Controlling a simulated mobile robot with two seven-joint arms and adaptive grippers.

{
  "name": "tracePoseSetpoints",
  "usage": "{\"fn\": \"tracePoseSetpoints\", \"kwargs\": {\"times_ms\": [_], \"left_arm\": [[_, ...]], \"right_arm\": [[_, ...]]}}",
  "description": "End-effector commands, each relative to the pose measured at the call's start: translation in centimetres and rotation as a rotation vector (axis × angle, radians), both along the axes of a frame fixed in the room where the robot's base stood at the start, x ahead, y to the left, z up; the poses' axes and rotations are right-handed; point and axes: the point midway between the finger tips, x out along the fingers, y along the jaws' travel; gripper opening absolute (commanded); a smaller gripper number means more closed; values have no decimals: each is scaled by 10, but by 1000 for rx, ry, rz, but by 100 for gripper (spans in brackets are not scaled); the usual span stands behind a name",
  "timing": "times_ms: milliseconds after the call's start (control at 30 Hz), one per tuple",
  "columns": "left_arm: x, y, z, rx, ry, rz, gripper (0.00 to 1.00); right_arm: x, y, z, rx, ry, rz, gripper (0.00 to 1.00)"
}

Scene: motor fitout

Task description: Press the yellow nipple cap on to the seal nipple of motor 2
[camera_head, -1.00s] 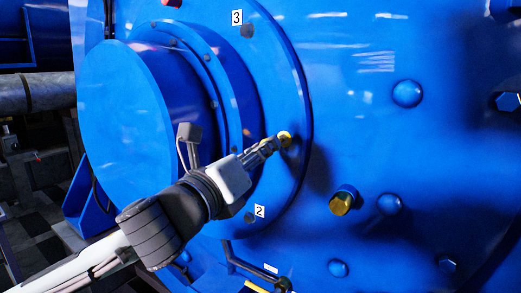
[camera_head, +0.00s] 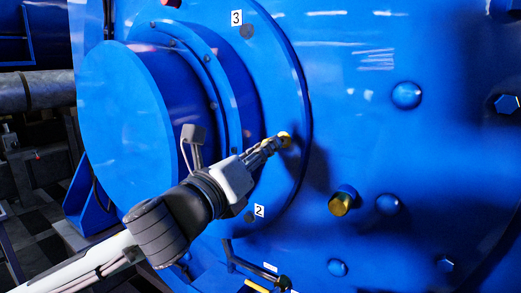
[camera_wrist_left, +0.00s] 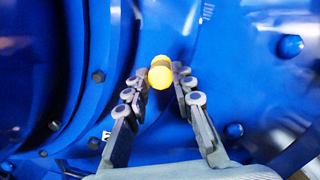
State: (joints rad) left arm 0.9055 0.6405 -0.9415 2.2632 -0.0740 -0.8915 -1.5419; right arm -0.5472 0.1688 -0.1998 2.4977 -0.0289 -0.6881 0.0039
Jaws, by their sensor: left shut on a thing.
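The yellow cap (camera_head: 286,136) is at the blue motor's round end flange (camera_head: 285,80), above and right of the label 2 (camera_head: 259,211). In the left wrist view the cap (camera_wrist_left: 160,77) is a bright yellow round piece between the fingertips, with a darker golden part behind it. My left gripper (camera_head: 274,144) is shut on the cap, with one finger on each side in the left wrist view (camera_wrist_left: 160,76). I cannot tell whether the cap touches the flange or sits on a nipple; no separate nipple is visible. My right gripper is not in view.
A brass-coloured plug (camera_head: 341,204) sticks out of the motor body right of the flange. Blue bolt heads (camera_head: 407,94) stand around it. The label 3 (camera_head: 237,18) is higher on the flange. A bent dark bar (camera_head: 245,267) is below.

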Motion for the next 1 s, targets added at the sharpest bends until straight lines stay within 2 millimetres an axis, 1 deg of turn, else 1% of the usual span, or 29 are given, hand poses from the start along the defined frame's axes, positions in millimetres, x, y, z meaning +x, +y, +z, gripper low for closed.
{"fn": "tracePoseSetpoints", "kwargs": {"times_ms": [1000], "left_arm": [[21,-14,1,0,0,0,13]], "right_arm": [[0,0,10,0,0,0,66]]}}
